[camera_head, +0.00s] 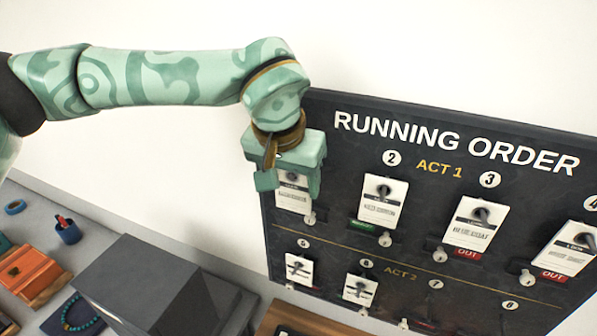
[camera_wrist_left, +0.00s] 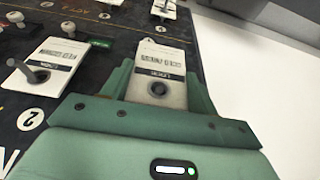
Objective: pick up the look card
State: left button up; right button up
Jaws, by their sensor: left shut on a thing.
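A white look card (camera_head: 293,204) with a dark band is at the top left of the running order board (camera_head: 400,254). My left gripper (camera_head: 289,183) comes down over its upper end and is shut on it, one finger at each side. In the left wrist view the same card (camera_wrist_left: 157,58) sits between the green fingers, upside down, with a dark hole or peg near its top. I cannot tell whether it is clear of its peg. My right gripper is not in view.
Other look cards hang on pegs: number 2 (camera_head: 381,203), number 3 (camera_head: 475,223) and one at the right (camera_head: 569,249). Smaller cards (camera_head: 299,269) hang below.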

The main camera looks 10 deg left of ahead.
pick_arm(q)
jog(key=s+a+b, duration=0.2)
jog(key=s+b, duration=0.5)
jog(key=s, duration=0.7)
jog(key=s+a+b, duration=0.3)
jog(key=s+b, duration=0.4)
jog(key=s, duration=0.7)
jog(key=shift+s+a, duration=0.25)
jog(key=shift+a, duration=0.05)
